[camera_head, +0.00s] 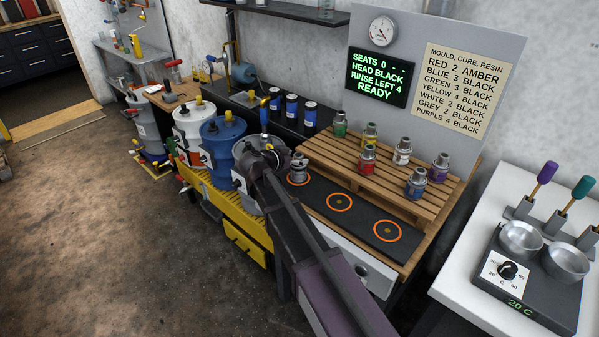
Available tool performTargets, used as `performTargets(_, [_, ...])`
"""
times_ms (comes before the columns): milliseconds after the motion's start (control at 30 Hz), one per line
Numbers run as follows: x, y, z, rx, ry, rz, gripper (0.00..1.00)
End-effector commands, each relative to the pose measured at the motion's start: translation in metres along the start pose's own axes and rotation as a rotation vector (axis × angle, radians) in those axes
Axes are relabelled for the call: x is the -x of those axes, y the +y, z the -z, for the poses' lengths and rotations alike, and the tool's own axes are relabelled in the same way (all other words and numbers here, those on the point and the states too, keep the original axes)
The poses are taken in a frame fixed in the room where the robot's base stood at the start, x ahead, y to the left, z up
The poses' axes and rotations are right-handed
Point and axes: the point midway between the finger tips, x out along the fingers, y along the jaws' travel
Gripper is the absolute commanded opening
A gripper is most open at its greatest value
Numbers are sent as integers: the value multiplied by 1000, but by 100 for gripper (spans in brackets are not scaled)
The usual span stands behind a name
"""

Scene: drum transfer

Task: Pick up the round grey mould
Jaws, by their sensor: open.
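The grey mould (299,168) is a small round metal pot with a darker grey band. It stands upright at the left orange ring of the black seat mat (361,207). My gripper (283,158) is open, just left of the grey mould at about the height of its upper part. Whether the fingers touch it or stand around it I cannot tell, as the gripper is small and dark here. My arm crosses in front of the mat's left end and hides part of it. The middle ring and right ring are empty.
The slatted wooden rack (385,160) behind the mat holds several moulds with coloured bands, the red one (367,158) nearest the grey mould. Drums, including a blue one (222,143), stand left of my arm. The display (379,77) reads "SEATS 0 - -", "HEAD BLACK", "READY".

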Motion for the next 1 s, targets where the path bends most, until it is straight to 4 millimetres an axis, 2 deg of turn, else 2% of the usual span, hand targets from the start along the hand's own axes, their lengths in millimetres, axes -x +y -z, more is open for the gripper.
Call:
performTargets(167, [-12,0,-1,1,0,1,86])
performTargets(700, [-12,0,0,1,0,0,86])
performTargets(733, [-12,0,0,1,0,0,83])
performTargets(767, [-12,0,0,1,0,0,74])
performTargets(1000, [-12,0,0,1,0,0,3])
